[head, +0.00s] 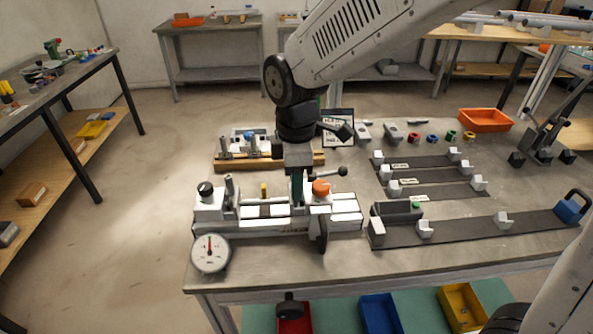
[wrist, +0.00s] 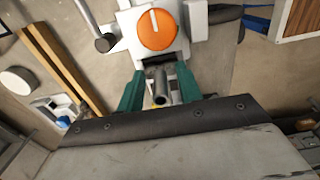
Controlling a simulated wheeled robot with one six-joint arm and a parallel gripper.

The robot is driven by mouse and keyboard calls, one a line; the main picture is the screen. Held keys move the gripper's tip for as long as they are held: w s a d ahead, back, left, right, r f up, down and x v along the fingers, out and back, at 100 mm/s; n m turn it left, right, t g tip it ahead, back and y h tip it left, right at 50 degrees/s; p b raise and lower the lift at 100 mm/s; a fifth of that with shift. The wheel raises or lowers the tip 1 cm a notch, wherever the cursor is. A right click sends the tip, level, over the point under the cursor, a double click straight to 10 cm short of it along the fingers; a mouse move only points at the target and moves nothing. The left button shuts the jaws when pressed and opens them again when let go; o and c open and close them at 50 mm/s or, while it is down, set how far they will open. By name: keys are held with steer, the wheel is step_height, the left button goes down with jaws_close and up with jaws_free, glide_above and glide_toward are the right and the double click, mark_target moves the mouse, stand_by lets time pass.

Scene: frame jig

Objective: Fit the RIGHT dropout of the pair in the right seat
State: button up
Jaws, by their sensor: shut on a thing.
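My gripper (head: 297,186), with green fingers, points down at the right end of the white frame jig (head: 345,218), beside its orange knob (head: 321,187). In the wrist view the fingers (wrist: 159,92) are shut on a small grey metal part (wrist: 160,99) with a round tube-like end, which I take for the dropout. The orange knob (wrist: 157,30) on its white block lies just beyond the fingers. The fingers and knob hide the right seat, so I cannot tell whether the part touches it. A post (head: 229,184) stands at the jig's left end beside a black knob (head: 205,188).
A dial gauge (head: 210,253) sits at the jig's front left. A wooden rack (head: 235,164) with small metal parts stands behind the jig. Dark rails with grey blocks (head: 435,190) fill the table's right side. An orange bin (head: 485,120) is at the back right.

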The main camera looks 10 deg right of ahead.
steer(key=shift+f, duration=0.2)
steer(key=o, duration=1.1)
steer(key=shift+r, duration=0.1)
step_height(320, 180, up, 8)
steer(key=shift+f, duration=0.2)
